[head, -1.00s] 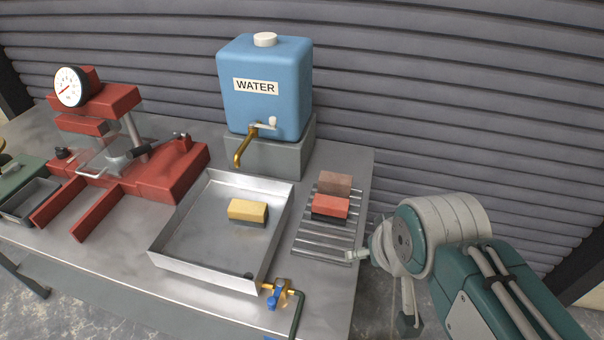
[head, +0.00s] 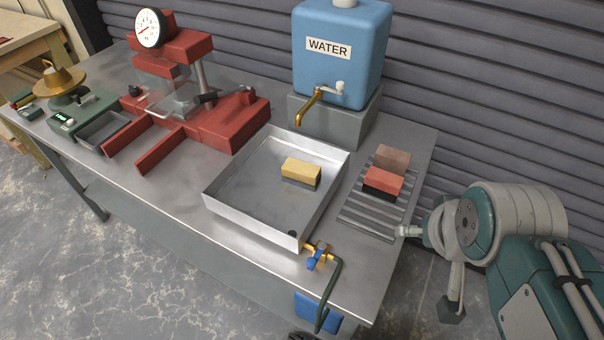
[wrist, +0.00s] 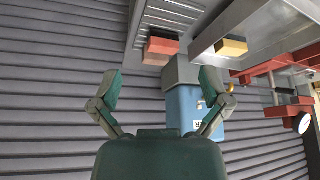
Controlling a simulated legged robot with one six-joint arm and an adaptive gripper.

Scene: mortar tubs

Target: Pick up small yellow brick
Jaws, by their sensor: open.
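The small yellow brick (head: 302,171) has a dark underside and lies inside the shallow metal tray (head: 240,223), right of its middle. In the wrist view the yellow brick (wrist: 231,46) shows at the upper right, beyond the right finger. My gripper (wrist: 160,80) is open and empty, its two fingers spread wide. It is apart from the brick and touches nothing that I can see. In the head view my arm is at the right, beyond the table's right edge.
A red brick (head: 383,180) and a brown brick (head: 393,157) sit on a slatted rack (head: 366,217) right of the tray. A blue water tank (head: 343,52) with a brass spout stands behind the tray. A valve (head: 317,253) is at the tray's front. A red press (head: 225,122) stands left.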

